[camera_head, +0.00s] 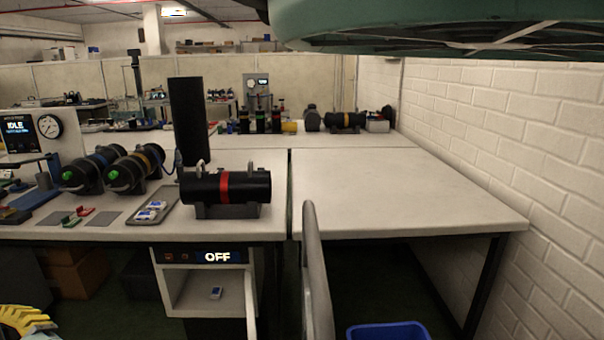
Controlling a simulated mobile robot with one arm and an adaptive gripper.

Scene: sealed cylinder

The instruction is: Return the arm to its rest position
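My gripper is not visible in the head view. A large teal rounded shape (450,28) with pale ribs on its underside fills the top right, very close to the camera; I cannot tell what it is. A black cylinder with a red band (256,187) lies on its side in a dark cradle near the front edge of the left table (240,230). It has pale handles on top.
Two more black cylinders (136,165) with green end knobs lie left. Below the table, an open compartment (200,283) marked OFF holds a small item (216,293). A grey upright bar (316,270) stands in front. The right table (400,190) is bare; a blue bin (390,331) sits below.

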